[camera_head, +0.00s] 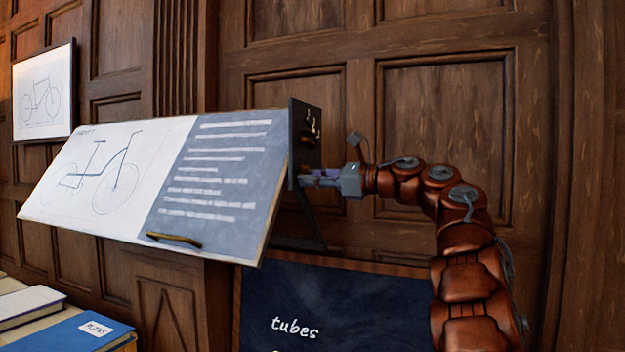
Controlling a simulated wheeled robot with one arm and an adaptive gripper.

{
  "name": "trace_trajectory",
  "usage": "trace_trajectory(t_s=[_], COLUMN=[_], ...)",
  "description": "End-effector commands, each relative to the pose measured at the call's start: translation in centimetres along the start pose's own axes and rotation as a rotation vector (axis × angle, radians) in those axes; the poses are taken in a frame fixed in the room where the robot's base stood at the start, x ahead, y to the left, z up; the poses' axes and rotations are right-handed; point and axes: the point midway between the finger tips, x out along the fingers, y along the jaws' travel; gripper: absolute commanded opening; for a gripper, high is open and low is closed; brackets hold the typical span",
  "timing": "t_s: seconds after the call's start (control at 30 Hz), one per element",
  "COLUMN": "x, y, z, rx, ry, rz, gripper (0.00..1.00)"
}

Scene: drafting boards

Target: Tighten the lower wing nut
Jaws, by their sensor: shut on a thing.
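A tilted drafting board (205,215) shows a bicycle drawing and a blue-grey panel with pale text lines. A dark side plate (298,118) stands at its right end. Small brass-coloured hardware (312,124) sits on the upper part of this plate; its exact shape is too small to tell. My gripper (308,178) reaches in from the right at the lower part of the plate. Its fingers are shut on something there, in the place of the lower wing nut. The fingers hide the nut itself, so its angle cannot be seen.
A dark chalkboard reading "tubes" (340,305) stands below. Books (75,333) lie at the lower left. A framed bicycle drawing (45,95) hangs on the panelled wall (450,130). A dark strut runs below my gripper.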

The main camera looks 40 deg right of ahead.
Motion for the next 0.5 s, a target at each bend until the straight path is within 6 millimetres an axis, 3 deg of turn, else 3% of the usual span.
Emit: trace_trajectory(t_s=[0.5], x=[-0.03], y=[-0.15], z=[0.38], rx=[0.493], ry=[-0.003], rz=[-0.005], gripper=[0.00])
